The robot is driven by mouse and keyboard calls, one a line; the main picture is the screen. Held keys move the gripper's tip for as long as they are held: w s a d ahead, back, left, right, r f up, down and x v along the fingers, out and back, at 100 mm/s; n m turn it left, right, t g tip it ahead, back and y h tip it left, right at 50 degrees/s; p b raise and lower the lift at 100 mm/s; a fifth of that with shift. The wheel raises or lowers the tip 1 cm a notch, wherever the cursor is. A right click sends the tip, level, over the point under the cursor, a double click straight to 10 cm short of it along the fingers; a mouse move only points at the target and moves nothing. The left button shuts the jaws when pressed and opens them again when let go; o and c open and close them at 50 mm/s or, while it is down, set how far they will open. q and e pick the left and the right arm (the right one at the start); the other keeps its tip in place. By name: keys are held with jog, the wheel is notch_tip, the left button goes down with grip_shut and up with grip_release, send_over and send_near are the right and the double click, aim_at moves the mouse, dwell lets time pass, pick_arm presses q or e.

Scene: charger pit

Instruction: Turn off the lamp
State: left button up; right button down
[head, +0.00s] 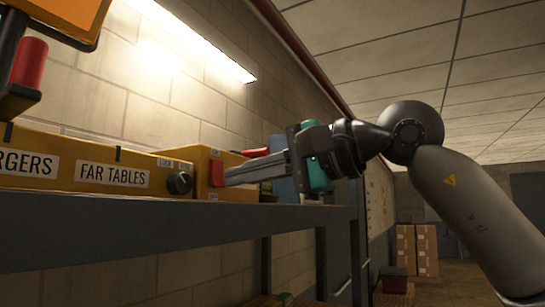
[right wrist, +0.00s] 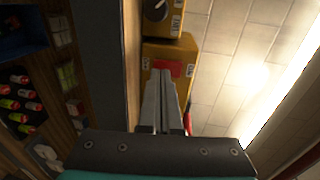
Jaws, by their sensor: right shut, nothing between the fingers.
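A long lamp (head: 205,38) glows white high on the block wall in the head view, and its light (right wrist: 275,75) also shows at the right of the right wrist view. A yellow switch box (head: 203,162) on the shelf has a red switch (head: 217,173) on its face. My right gripper (head: 229,177) is shut and empty, its fingertips at the red switch. In the right wrist view the closed fingertips (right wrist: 166,73) overlap the red switch (right wrist: 174,67); I cannot tell whether they press it. My left gripper is not in view.
A black knob (head: 180,183) sits on the yellow housing just left of the switch, next to a "FAR TABLES" label (head: 112,176). The dark shelf edge (head: 150,225) runs below. An orange-framed object (head: 62,15) hangs at upper left. Cardboard boxes (head: 416,250) stand far back.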

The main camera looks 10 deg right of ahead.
jog(key=shift+w+a+f, duration=0.1)
jog(key=shift+w+a, duration=0.2)
jog(key=shift+a, duration=0.1)
jog(key=shift+a+f+b, duration=0.1)
jog(key=shift+f+b, duration=0.15)
jog(key=shift+b, duration=0.3)
jog(key=y+b, duration=0.1)
jog(key=b, duration=0.1)
jog(key=t+y+b, duration=0.1)
jog(key=b, duration=0.1)
jog(key=shift+w+a+f, duration=0.15)
jog(key=shift+f, duration=0.15)
jog(key=shift+r, duration=0.2)
